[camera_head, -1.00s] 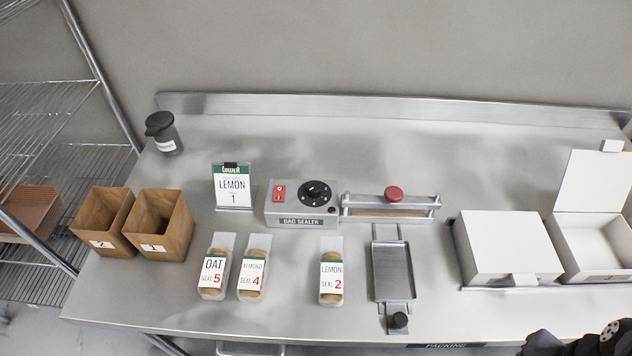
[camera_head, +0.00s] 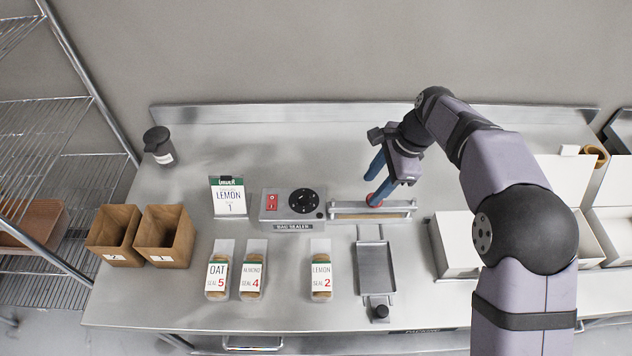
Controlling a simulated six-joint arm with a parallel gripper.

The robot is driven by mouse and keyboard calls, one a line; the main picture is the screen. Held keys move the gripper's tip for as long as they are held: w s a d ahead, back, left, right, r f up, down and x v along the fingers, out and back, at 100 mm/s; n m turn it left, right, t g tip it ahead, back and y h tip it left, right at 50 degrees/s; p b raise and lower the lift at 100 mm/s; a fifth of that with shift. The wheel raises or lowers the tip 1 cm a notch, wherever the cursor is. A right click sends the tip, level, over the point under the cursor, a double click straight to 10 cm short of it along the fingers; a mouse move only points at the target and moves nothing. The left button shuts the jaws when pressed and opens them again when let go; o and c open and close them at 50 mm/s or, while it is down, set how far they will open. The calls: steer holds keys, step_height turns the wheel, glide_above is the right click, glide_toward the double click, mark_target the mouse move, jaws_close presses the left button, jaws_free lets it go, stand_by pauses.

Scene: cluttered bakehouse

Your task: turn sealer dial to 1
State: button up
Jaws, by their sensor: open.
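The bag sealer (camera_head: 293,226) is a grey box near the middle of the bench, with a red switch (camera_head: 272,202) on its left. Its round black dial (camera_head: 303,201) is on the top face; the pointer's setting is too small to read. I cannot tell whether the fingers touch the knob. A sign (camera_head: 228,197) behind-left reads LEMON, 1.
Bags labelled OAT 5 (camera_head: 217,275), ALMOND 4 (camera_head: 250,275) and LEMON 2 (camera_head: 321,276) lie in front of the sealer. A metal tray (camera_head: 375,268) is right of them. Two wooden bins (camera_head: 164,236) stand left; white boxes (camera_head: 455,243) stand right, partly behind my arm.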

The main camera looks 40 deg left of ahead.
steer(key=m+g+p, duration=0.1)
steer(key=m+p, duration=0.1)
glide_toward(303, 195)
steer(key=shift+p+x, duration=1.6)
steer(key=shift+x, duration=2.4)
steer(key=shift+w+d, duration=0.1)
steer(key=c, duration=1.1)
steer(key=shift+o, duration=0.2)
steer(key=shift+f, duration=0.1)
steer(key=shift+f+n+g+b, duration=0.15)
steer(key=shift+n+g+b, duration=0.2)
steer(key=shift+b, duration=0.2)
steer(key=shift+w+n+g+b, duration=0.1)
steer(key=shift+n+g+b, duration=0.15)
steer(key=shift+n+b, duration=0.8)
steer(key=shift+r+n, duration=0.25)
steer(key=shift+n, duration=0.05)
